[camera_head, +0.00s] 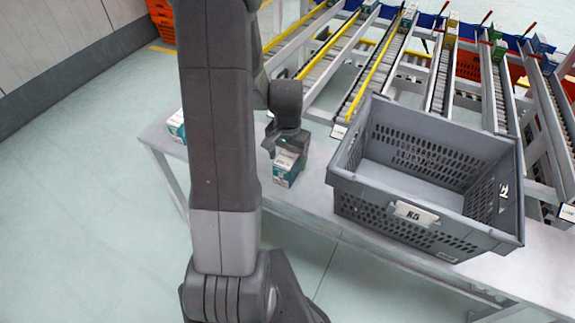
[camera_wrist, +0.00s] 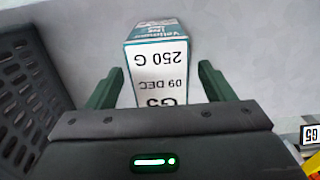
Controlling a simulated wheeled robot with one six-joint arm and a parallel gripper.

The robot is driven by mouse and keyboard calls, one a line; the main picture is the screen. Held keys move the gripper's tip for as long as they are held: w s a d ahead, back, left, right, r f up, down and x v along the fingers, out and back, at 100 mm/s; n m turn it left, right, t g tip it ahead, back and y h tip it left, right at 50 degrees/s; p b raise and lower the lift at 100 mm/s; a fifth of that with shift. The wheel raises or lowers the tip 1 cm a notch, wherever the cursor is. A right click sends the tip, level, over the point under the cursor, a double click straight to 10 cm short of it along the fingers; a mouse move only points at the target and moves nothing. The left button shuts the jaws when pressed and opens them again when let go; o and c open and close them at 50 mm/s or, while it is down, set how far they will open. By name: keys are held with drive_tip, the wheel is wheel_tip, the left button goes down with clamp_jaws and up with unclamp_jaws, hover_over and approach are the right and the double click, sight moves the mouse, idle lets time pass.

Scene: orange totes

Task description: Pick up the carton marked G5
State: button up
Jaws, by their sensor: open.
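The carton marked G5 (camera_wrist: 160,70) is a white and teal box between the two green fingers of my gripper (camera_wrist: 158,85) in the wrist view. Its printed face also reads "250 G" and "09 DEC", upside down in the picture. A gap shows on each side between finger and carton. In the head view the carton (camera_head: 287,167) stands on the grey table, under my gripper (camera_head: 288,143), left of the grey crate. The fingers are open around or just over the carton; the head view is too small to tell how low they reach.
A grey crate (camera_head: 415,212) labelled K5 stands on the table (camera_head: 310,195) close to the right of the carton. Another white and teal carton (camera_head: 177,126) is at the table's left end, partly hidden by my arm. Roller lanes (camera_head: 385,65) with several small boxes rise behind the table.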

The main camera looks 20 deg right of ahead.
drive_tip(key=shift+f, duration=1.15)
drive_tip(key=shift+c, duration=0.2)
drive_tip(key=c, duration=1.2)
drive_tip(key=shift+o, duration=0.2)
